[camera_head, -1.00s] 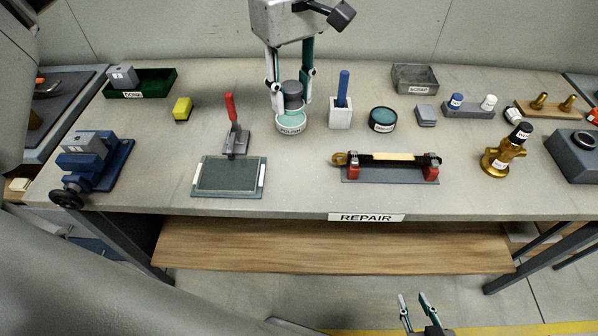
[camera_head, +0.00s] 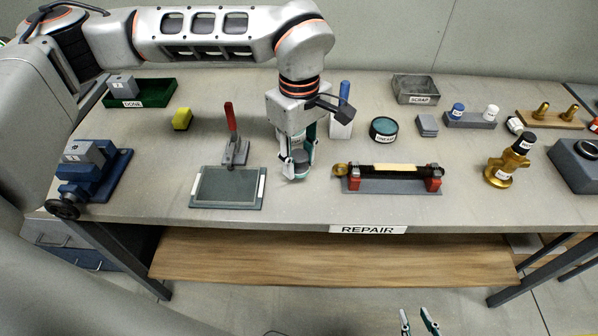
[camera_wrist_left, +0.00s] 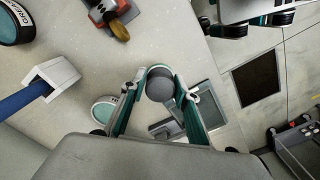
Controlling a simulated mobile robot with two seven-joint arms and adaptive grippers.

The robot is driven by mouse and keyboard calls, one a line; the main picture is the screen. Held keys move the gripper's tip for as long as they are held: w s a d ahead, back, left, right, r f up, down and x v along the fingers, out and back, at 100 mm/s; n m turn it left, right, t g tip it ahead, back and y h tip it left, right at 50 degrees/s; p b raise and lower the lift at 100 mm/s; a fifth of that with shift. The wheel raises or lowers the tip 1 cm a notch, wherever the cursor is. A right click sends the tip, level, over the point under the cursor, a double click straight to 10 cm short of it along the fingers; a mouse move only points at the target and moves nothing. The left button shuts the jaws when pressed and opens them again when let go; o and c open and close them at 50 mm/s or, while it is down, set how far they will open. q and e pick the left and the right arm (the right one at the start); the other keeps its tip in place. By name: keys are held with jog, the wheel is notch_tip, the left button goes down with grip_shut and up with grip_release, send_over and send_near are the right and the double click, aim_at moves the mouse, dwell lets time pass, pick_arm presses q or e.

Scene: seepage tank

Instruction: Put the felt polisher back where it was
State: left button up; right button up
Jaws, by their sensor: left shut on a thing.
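The felt polisher, a dark grey cylinder (camera_head: 300,161), is between the fingers of my left gripper (camera_head: 297,168), which is shut on it. It also shows in the left wrist view (camera_wrist_left: 160,84), between the two teal fingers. In the head view it hangs over the bench between the clamp plate and the rod fixture; its height above the top is hard to tell. A round teal tin with a white rim (camera_wrist_left: 104,109) stands beside the gripper in the wrist view. My right gripper (camera_head: 416,318) is low in front of the bench, open and empty.
A white holder (camera_head: 341,127) with a blue-handled tool stands behind the gripper. A dark tin (camera_head: 384,130) is to its right. The rod fixture (camera_head: 390,186) is close on the right, the red-handled clamp (camera_head: 235,150) and its plate (camera_head: 228,204) on the left.

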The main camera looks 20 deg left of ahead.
aim_at(299, 173)
pick_arm(q)
jog(key=shift+f, duration=2.15)
jog(key=shift+f, duration=0.15)
jog(key=o, duration=1.1)
notch_tip(299, 173, up, 11)
jog(key=shift+r, duration=0.65)
